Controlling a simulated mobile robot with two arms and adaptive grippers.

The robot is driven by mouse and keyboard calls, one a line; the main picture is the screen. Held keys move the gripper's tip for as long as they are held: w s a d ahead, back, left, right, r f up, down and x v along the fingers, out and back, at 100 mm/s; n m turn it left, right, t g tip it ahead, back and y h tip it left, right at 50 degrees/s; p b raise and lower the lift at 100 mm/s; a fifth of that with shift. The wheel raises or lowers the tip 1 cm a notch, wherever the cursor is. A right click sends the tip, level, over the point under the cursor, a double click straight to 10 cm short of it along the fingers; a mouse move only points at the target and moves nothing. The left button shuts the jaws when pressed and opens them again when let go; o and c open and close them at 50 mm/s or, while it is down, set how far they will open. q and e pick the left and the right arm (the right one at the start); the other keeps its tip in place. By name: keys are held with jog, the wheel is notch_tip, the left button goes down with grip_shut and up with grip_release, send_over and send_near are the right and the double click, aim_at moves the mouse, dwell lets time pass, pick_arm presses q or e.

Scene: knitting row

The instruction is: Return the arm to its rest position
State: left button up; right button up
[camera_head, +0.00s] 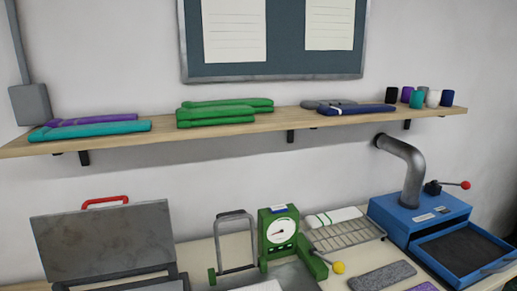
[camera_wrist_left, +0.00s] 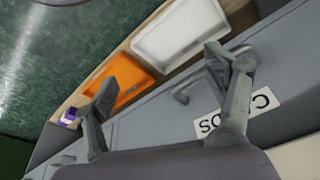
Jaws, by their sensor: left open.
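My left gripper (camera_wrist_left: 161,72) shows in the left wrist view with its two grey fingers spread wide apart. Nothing is between the fingers. They are seen in front of a grey drawer front (camera_wrist_left: 155,120) with a handle and a white label (camera_wrist_left: 262,102). I cannot tell how close they are to it. Neither arm shows in the head view, and my right gripper is not in view.
In the wrist view an orange tray (camera_wrist_left: 135,85) and a white tray (camera_wrist_left: 180,32) lie on a wooden surface. In the head view a wall shelf (camera_head: 250,128) holds folded knits and small spools. Below stand a green dial device (camera_head: 280,232) and a blue machine (camera_head: 420,215).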

pick_arm(q)
jog(key=s+f, duration=0.3)
jog(key=f, duration=0.6)
jog(key=s+f, duration=0.3)
jog(key=f, duration=0.5)
jog(key=s+a+f+g, duration=0.1)
jog(key=s+a+f, duration=0.2)
jog(key=s+f, duration=0.8)
jog(key=s+b, duration=0.1)
jog(key=s, duration=0.2)
jog(key=shift+a+f+g, duration=0.15)
jog(key=shift+f+g, duration=0.15)
jog(key=shift+g, duration=0.1)
